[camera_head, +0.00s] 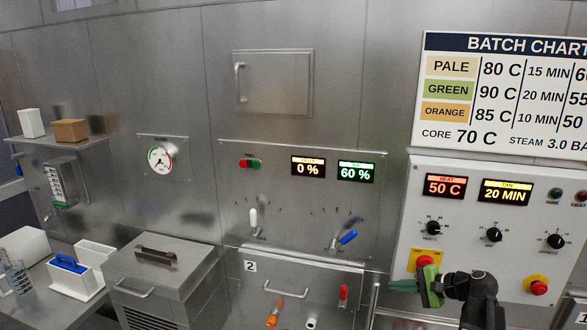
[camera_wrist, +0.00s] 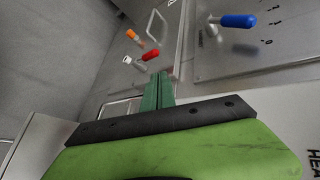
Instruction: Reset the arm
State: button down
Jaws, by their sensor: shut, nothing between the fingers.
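My gripper (camera_head: 392,286) is at the lower right of the head view, in front of the lower left of the white control panel (camera_head: 480,215). Its green fingers point left and are shut with nothing between them. In the wrist view the closed fingers (camera_wrist: 158,90) point up the picture, past the green palm. My dark arm enters from the lower right of the head view and hides part of the panel's lower edge. The red button (camera_head: 425,261) on its yellow plate shows just above the gripper.
A steel panel (camera_head: 300,210) left of my gripper carries a white lever (camera_head: 254,218) and a blue lever (camera_head: 346,238). Below it, a door marked 2 (camera_head: 290,268) has a red-handled valve (camera_head: 343,293) and an orange one (camera_head: 272,320). A steel lidded box (camera_head: 150,270) stands farther left.

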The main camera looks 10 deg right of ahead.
jog(key=s+a+f+n+g+h, duration=0.1)
jog(key=a+f+n+g, duration=0.25)
jog(key=a, duration=0.95)
jog(key=s+a+f+n+g+h, duration=0.1)
jog(key=a+f+n+g, duration=0.25)
jog(key=a, duration=0.95)
jog(key=s+a+f+n+g+h, duration=0.1)
jog(key=s+a+f+n+h, duration=0.2)
jog(key=s+a+f+n, duration=0.15)
jog(key=s+d+n+g+h, duration=0.1)
jog(key=s+d+h, duration=0.2)
jog(key=d, duration=0.4)
jog(key=shift+d+f, duration=0.3)
jog(key=shift+f, duration=0.05)
